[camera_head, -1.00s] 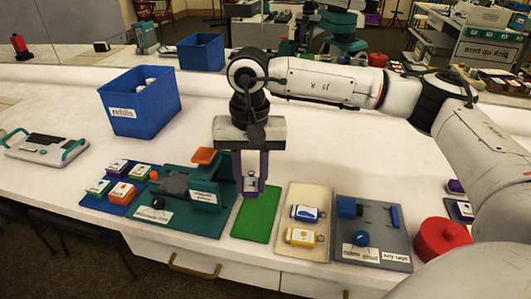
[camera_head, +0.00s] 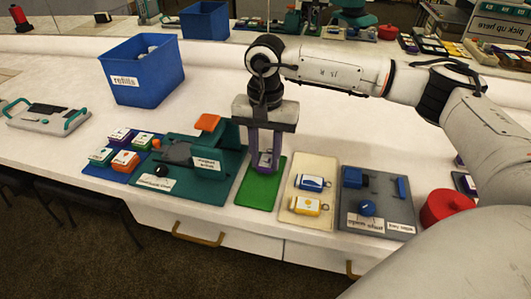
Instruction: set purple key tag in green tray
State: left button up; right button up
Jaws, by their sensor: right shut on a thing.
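My right gripper (camera_head: 264,166) is shut on a small tag with a pale label face (camera_head: 265,158), which I take for the purple key tag. Its purple edges are hard to tell from the fingers. The gripper points down and overlaps the back part of the flat green tray (camera_head: 261,192). I cannot tell whether the tag touches the tray. The front part of the tray is bare. My left gripper is not in view.
Left of the green tray stands a teal fixture (camera_head: 226,160), and further left a blue tray (camera_head: 100,172) with several tags. To the right are a cream tray (camera_head: 317,212) with two tags, a grey board (camera_head: 380,187) and a red pot (camera_head: 447,207). A blue bin (camera_head: 138,88) stands behind.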

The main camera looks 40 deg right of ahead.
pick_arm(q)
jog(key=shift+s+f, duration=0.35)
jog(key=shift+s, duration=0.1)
pick_arm(e)
jog(key=shift+f, duration=0.1)
jog(key=o, duration=1.2)
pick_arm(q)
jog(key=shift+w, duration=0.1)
pick_arm(e)
jog(key=shift+r, duration=0.4)
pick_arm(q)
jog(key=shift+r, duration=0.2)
pick_arm(e)
notch_tip(320, 180, up, 10)
jog(key=shift+f, duration=0.25)
